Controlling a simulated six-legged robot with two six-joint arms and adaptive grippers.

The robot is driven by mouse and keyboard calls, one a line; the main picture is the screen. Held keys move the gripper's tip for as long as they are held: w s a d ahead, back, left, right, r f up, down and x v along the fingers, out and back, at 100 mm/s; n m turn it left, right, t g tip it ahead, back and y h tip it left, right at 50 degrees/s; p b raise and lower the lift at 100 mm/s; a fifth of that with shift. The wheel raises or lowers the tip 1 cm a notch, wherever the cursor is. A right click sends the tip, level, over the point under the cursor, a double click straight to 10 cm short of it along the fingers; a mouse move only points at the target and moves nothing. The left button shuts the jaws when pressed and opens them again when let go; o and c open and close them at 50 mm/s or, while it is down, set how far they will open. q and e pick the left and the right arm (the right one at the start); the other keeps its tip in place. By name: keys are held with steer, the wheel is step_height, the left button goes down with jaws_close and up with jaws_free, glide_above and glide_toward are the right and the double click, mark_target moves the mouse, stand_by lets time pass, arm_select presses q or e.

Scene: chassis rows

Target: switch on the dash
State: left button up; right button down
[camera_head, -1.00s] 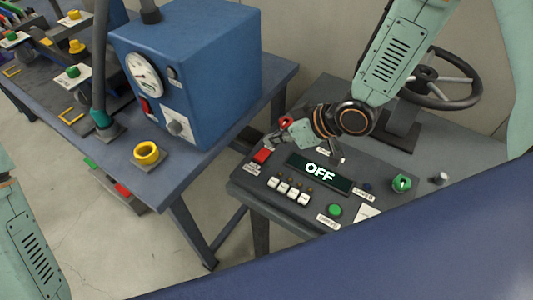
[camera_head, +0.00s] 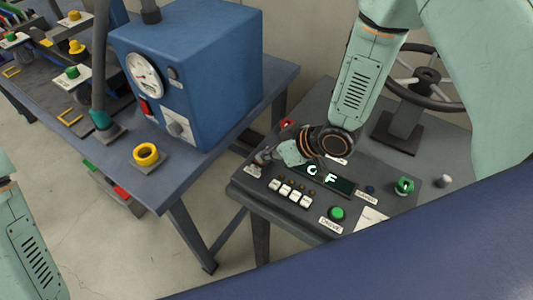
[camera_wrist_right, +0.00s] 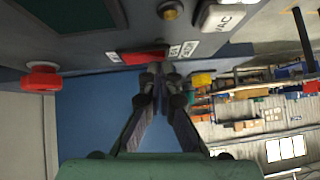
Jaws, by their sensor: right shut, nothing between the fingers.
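The dash (camera_head: 245,194) is a dark grey console at the right of the head view. Its display (camera_head: 343,184) is lit and partly covered by my wrist; the letters O and F show. My right gripper (camera_head: 259,161) is shut and empty, low over the dash's left edge, where it hides the red switch in the head view. In the right wrist view the red switch (camera_wrist_right: 138,57) lies just beyond the fingertips (camera_wrist_right: 160,72); I cannot tell whether they touch it. My left gripper is out of view; only part of my left arm shows.
White buttons (camera_head: 290,192), a green button (camera_head: 337,214), a green knob (camera_head: 404,186) and a red button (camera_head: 287,124) are on the dash. A steering wheel (camera_head: 425,76) stands behind. A blue box (camera_head: 205,75) stands on the table to the left.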

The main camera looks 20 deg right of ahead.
steer(key=shift+s+f, duration=0.15)
steer(key=shift+f, duration=0.05)
steer(key=shift+d, duration=0.1)
steer(key=shift+w+d+r+p, duration=0.2)
steer(key=shift+w+p, duration=0.15)
steer(key=shift+w+d, duration=0.25)
steer(key=shift+d, duration=0.1)
steer(key=shift+s+a+r, duration=0.1)
steer(key=shift+r, duration=0.05)
